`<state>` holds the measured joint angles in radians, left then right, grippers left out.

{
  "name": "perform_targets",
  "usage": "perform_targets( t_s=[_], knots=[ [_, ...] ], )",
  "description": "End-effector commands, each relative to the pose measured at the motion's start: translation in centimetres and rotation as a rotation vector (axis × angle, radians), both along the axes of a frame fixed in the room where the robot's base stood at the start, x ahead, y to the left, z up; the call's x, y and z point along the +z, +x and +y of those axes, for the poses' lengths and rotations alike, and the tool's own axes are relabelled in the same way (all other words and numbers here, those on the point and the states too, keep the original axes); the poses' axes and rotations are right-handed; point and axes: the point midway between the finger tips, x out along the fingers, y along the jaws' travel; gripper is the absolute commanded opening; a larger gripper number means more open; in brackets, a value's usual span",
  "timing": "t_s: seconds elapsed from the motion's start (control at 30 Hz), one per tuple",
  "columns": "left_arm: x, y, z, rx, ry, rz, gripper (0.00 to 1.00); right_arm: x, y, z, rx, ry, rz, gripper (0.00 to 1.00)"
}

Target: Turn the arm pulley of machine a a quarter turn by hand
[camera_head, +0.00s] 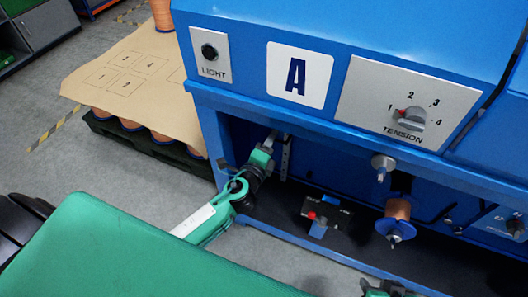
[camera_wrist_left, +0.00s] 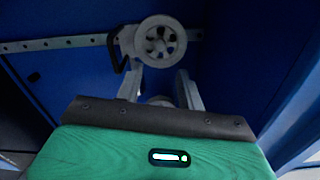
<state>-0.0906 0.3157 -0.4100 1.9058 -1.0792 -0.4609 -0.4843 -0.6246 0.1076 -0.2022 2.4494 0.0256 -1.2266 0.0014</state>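Machine a is the blue machine with the white plate "A" (camera_head: 298,75) on its front. The arm pulley (camera_wrist_left: 160,42), a grey spoked wheel, shows in the left wrist view in front of a blue wall. I cannot make it out in the head view, where the machine's front edge overhangs. My left gripper (camera_head: 270,143) reaches under that edge. In the left wrist view its two fingers (camera_wrist_left: 159,78) are apart, with the pulley just beyond and between their tips; contact cannot be told. My right gripper (camera_head: 390,289) is only partly in view at the bottom edge.
A perforated grey rail (camera_wrist_left: 60,43) runs left of the pulley; a black hooked part (camera_wrist_left: 116,52) is beside it. Right of my left gripper are a black block with a red knob (camera_head: 325,215) and a copper spool (camera_head: 398,210). The tension dial (camera_head: 411,118) is above.

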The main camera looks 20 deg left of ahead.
Motion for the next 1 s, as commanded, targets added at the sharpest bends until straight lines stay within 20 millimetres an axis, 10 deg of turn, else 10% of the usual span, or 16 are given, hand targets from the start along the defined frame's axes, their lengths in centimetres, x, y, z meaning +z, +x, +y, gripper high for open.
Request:
perform_targets(
  t_s=[0.33, 1.0],
  knots=[
    [-0.1, -4.2, 0.1, -0.001, 0.000, 0.001, 0.39, 0.1, 0.6, 0.8, 0.009, 0.020, -0.042, 0.36],
    [0.0, -4.5, 0.1, -0.001, 0.000, 0.000, 0.39, -0.2, 0.2, 0.8, 0.010, 0.020, -0.035, 0.36]
  ],
)
